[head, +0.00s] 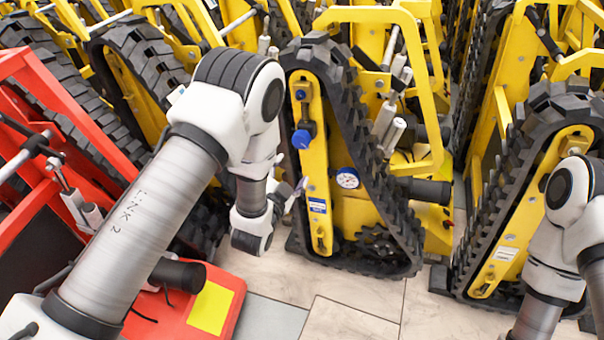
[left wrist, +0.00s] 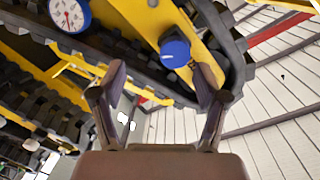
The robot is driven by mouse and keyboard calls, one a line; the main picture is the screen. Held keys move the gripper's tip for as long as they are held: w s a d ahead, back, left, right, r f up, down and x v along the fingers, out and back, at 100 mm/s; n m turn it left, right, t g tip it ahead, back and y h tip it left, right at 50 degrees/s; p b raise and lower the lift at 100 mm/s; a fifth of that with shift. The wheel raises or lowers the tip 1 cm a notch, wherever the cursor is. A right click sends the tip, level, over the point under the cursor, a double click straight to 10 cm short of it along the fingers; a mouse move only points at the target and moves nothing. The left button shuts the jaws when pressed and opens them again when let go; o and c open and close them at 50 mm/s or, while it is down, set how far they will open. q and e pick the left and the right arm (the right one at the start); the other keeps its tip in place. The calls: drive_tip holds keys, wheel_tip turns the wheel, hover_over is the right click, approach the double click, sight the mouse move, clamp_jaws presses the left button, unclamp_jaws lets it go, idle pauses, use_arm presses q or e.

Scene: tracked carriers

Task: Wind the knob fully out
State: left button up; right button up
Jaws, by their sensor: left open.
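The blue knob (head: 302,139) sits on the yellow side plate of the middle tracked carrier, below a small dark fitting. It also shows in the left wrist view (left wrist: 175,53), ahead of the fingers and nearer the right-hand finger. My left gripper (head: 300,187) is a little below the knob in the head view, partly hidden by its own wrist. In the left wrist view its two fingers (left wrist: 160,80) are spread apart with nothing between their tips, and the knob appears beyond them. My right gripper is out of view; only part of the right arm shows.
A round dial gauge (head: 347,178) is on the carrier to the right of the knob. The black rubber track (head: 375,190) surrounds the plate. A red machine (head: 215,300) stands at the left. More yellow carriers stand close around. Tiled floor (head: 345,315) is free in front.

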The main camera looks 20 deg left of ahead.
sight(301, 142)
use_arm(q)
drive_tip(key=w+r, duration=0.1)
drive_tip(key=w+r+t+b, duration=0.1)
drive_tip(key=w, duration=0.1)
drive_tip(key=shift+w+a, duration=0.1)
drive_tip(key=shift+a, duration=0.1)
drive_tip(key=w, duration=0.3)
drive_tip(key=w+b, duration=0.1)
drive_tip(key=w, duration=0.3)
drive_tip(key=shift+d+r, duration=0.15)
drive_tip(key=c, duration=1.2)
drive_tip(key=shift+o, duration=0.2)
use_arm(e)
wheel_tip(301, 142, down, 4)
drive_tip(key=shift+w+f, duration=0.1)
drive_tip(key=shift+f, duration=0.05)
